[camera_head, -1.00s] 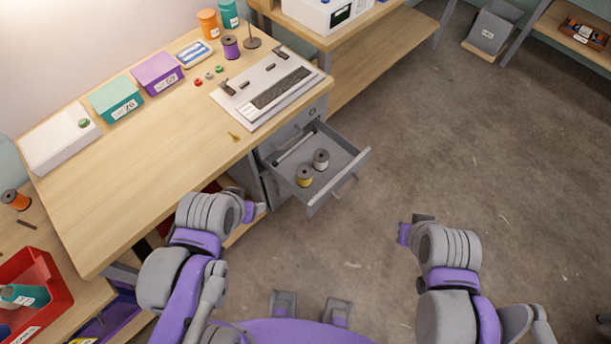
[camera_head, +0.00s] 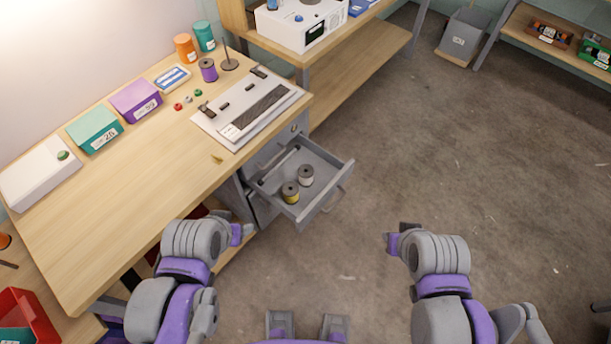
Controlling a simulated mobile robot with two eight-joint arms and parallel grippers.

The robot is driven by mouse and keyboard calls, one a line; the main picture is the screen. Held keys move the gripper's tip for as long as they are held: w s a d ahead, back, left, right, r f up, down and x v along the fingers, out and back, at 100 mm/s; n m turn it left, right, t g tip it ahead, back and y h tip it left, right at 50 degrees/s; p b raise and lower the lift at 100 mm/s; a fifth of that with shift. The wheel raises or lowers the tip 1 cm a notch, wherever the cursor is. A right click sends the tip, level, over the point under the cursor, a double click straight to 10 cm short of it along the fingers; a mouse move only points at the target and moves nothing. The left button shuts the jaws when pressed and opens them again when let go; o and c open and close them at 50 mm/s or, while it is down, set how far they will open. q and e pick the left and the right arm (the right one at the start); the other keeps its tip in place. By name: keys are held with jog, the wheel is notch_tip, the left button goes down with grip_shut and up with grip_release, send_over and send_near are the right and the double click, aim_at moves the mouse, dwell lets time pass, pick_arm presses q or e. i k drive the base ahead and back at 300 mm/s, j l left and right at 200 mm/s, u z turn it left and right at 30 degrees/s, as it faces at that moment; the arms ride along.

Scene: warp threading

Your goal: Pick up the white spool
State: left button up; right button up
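The white spool (camera_head: 306,176) stands upright in the open grey drawer (camera_head: 325,204) below the workbench, with dark grey ends. A yellow spool (camera_head: 290,193) stands in front of it to the left. My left gripper (camera_head: 243,233) is just left of and below the drawer in the picture, apart from both spools. My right gripper (camera_head: 396,240) is over the floor, right of and below the drawer. Only small purple and dark parts of each gripper show, so their opening cannot be judged. I see nothing held in either.
The workbench (camera_head: 130,200) fills the left side. It carries a white loom board (camera_head: 250,108), a purple spool (camera_head: 208,70), a teal box (camera_head: 94,130) and a purple box (camera_head: 136,101). The drawer handle (camera_head: 338,194) sticks out.

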aim_at(306, 172)
jog(key=u, duration=1)
jog(key=k+l+u, duration=0.15)
jog(key=l+u, duration=0.15)
jog(key=k+l+u, duration=0.2)
jog(key=u, duration=0.15)
jog(key=l, duration=0.1)
